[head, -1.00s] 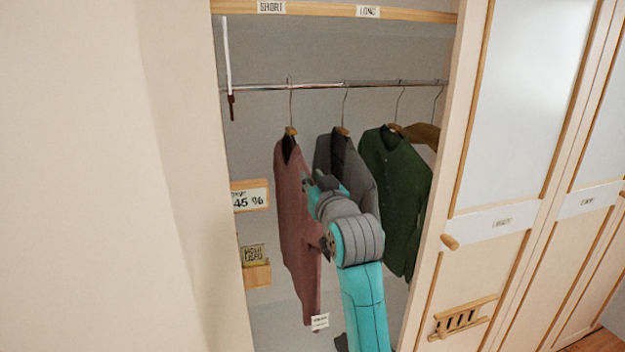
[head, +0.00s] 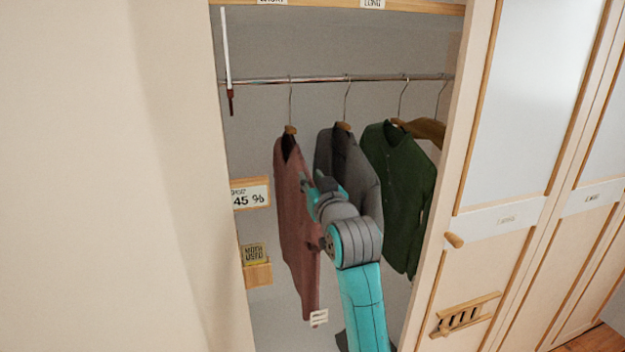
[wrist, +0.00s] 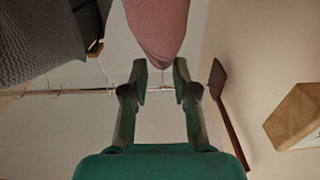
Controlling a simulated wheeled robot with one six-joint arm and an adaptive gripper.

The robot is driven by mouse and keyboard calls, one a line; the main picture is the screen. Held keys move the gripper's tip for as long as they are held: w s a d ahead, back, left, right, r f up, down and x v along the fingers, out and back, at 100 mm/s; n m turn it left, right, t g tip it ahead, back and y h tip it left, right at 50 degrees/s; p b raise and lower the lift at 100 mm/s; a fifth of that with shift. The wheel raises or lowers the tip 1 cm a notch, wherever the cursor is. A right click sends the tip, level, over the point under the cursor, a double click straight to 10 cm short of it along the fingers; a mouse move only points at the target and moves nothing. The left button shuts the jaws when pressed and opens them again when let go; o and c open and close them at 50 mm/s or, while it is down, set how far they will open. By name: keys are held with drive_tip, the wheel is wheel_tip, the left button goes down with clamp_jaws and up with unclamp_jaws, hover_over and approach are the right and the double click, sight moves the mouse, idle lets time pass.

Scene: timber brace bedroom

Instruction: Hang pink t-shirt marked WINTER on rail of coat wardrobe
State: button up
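A pink garment (head: 297,215) hangs from a wooden-topped hanger (head: 290,129), whose wire hook reaches the metal rail (head: 260,81) at the rail's left part. A small white tag (head: 319,317) is at its lower edge; its writing is unreadable. My gripper (wrist: 161,72) shows in the wrist view with its two fingers apart. The pink garment (wrist: 158,25) is beyond the fingertips in that view, with the hook showing between them. I see nothing held. In the head view my wrist is in front of the pink garment and the gripper's fingers are not clear.
A grey jacket (head: 350,165) and a green shirt (head: 400,200) hang to the right. A red-brown-ended white rod (head: 227,60) hangs at left. The wardrobe's right post (head: 440,190) and left side panel (head: 110,180) flank the opening. Signs (head: 250,194) stand on the left wall.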

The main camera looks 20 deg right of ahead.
drive_tip(key=shift+o, duration=1.4)
drive_tip(key=shift+s, duration=0.1)
drive_tip(key=s, duration=1.2)
drive_tip(key=s+f+g, duration=0.1)
drive_tip(key=s+f, duration=0.8)
drive_tip(key=f, duration=0.5)
drive_tip(key=s+f+g, duration=0.1)
drive_tip(key=s+f, duration=0.8)
drive_tip(key=f, duration=0.5)
drive_tip(key=s+f, duration=0.2)
drive_tip(key=s, duration=1.3)
drive_tip(key=s+f+g, duration=0.1)
drive_tip(key=s+f, duration=0.2)
drive_tip(key=s, duration=1.2)
drive_tip(key=shift+s+a, duration=0.15)
drive_tip(key=shift+s, duration=0.1)
